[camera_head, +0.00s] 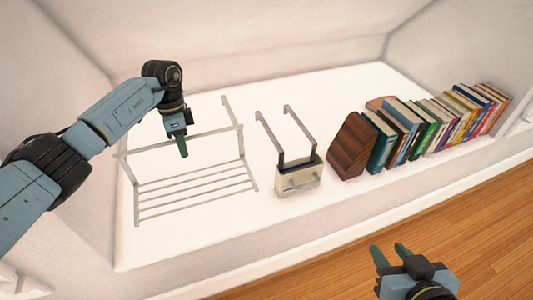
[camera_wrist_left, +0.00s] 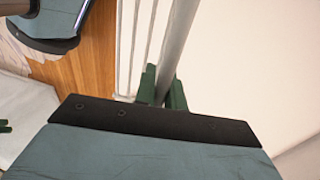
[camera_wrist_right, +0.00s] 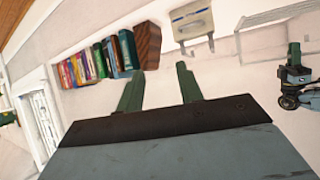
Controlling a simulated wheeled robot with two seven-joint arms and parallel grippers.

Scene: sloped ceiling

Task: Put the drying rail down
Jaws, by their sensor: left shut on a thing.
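The drying rail (camera_head: 197,207) is a grey metal frame with several thin parallel bars, at the left over the white ledge in the head view. My left gripper (camera_head: 182,148) is shut on its raised top bar. In the left wrist view, that bar of the rail (camera_wrist_left: 176,45) runs between the green fingers (camera_wrist_left: 160,87). The rail looks roughly level; I cannot tell whether it touches the ledge. My right gripper (camera_head: 389,252) is open and empty over the wooden floor, away from the rail. Its spread fingers show in the right wrist view (camera_wrist_right: 159,88).
The white ledge (camera_head: 240,228) lies under the sloped wall. A cream box with two metal arms (camera_head: 300,180) stands just right of the rail. A brown wooden block (camera_head: 352,147) and a row of books (camera_head: 412,127) stand further right. The ledge's front left is bare.

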